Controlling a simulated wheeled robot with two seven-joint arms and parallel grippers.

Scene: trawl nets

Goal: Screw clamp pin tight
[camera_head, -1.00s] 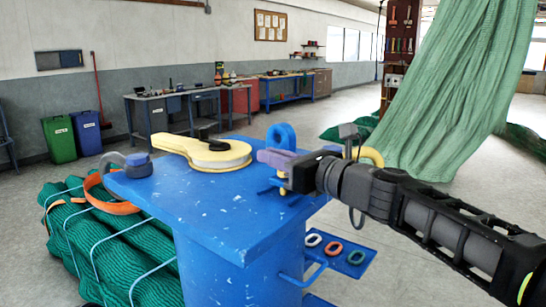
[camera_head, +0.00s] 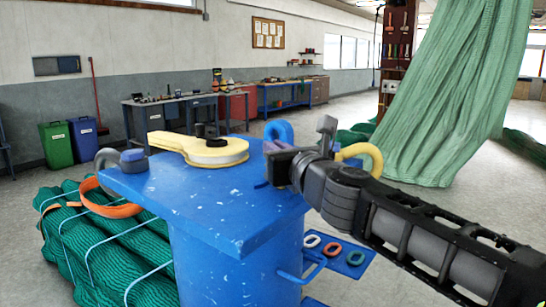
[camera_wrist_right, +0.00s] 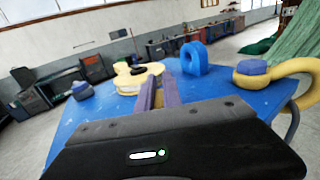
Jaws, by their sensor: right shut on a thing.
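My right gripper (camera_head: 276,162) is at the right part of the blue stand's top, beside an upright blue eye (camera_head: 279,131). Its purple fingers (camera_wrist_right: 163,88) are shut on a small yellowish piece (camera_wrist_right: 158,98), which I take to be the clamp pin. The fingers hide most of it, so I cannot tell how far it is in. A pale yellow block with a round sheave (camera_head: 207,149) lies flat on the stand top (camera_head: 175,195). It also shows in the wrist view (camera_wrist_right: 137,76). My left gripper is not in view.
A grey shackle with a blue pin (camera_head: 133,158) sits at the stand's left corner. A yellow shackle (camera_head: 370,153) is just behind my right wrist. Several coloured rings (camera_head: 332,249) lie on a low side shelf. Green netting (camera_head: 110,240) lies at left.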

